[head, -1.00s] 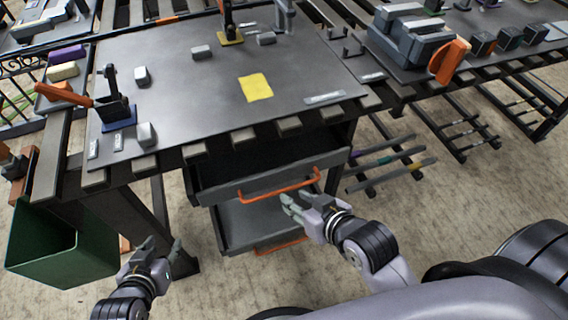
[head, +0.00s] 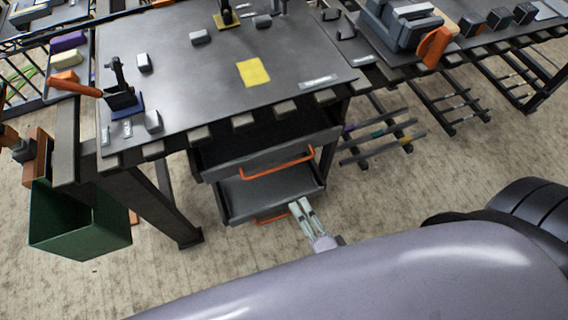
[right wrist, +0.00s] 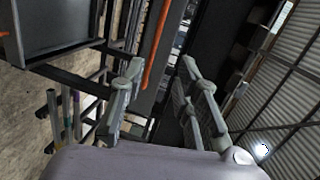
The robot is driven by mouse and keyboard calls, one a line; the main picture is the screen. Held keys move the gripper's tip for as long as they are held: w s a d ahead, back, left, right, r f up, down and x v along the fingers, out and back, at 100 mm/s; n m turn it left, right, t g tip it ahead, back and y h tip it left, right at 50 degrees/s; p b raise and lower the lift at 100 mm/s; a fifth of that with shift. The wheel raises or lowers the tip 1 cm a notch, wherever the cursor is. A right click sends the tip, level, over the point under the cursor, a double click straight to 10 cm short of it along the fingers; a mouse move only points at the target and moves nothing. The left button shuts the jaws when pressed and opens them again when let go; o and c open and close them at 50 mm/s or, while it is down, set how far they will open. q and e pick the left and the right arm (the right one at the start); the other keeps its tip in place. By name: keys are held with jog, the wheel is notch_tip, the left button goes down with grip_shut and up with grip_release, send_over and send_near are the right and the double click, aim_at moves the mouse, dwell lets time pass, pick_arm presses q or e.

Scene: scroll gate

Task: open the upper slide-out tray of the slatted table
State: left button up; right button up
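The slatted table (head: 185,75) stands ahead with two grey trays under its front edge. The upper tray (head: 230,160) has an orange bar handle (head: 277,166), and its dark inside shows below the slats. The lower tray (head: 270,193) also has an orange handle (head: 272,219). My right gripper (head: 300,206) is open and empty, in front of the lower tray's right side and apart from the upper handle in the head view. In the right wrist view, an orange bar (right wrist: 157,45) shows between the spread fingers (right wrist: 165,88); contact is not visible. My left gripper is out of view.
A green bin (head: 80,225) stands left of the table leg (head: 150,205). Rods on a rack (head: 380,145) lie right of the trays. Small blocks and a yellow patch (head: 253,72) are on the tabletop. The floor before the trays is clear.

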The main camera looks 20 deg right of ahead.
jog(key=d+m+h, duration=0.1)
jog(key=d, duration=0.1)
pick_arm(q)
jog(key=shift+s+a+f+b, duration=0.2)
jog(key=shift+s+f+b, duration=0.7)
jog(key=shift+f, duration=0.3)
pick_arm(e)
send_near(284, 165)
jog(key=x, duration=1)
jog(key=shift+w+f, duration=0.15)
jog(key=shift+f, duration=0.2)
jog(key=shift+c, duration=0.5)
grip_shut()
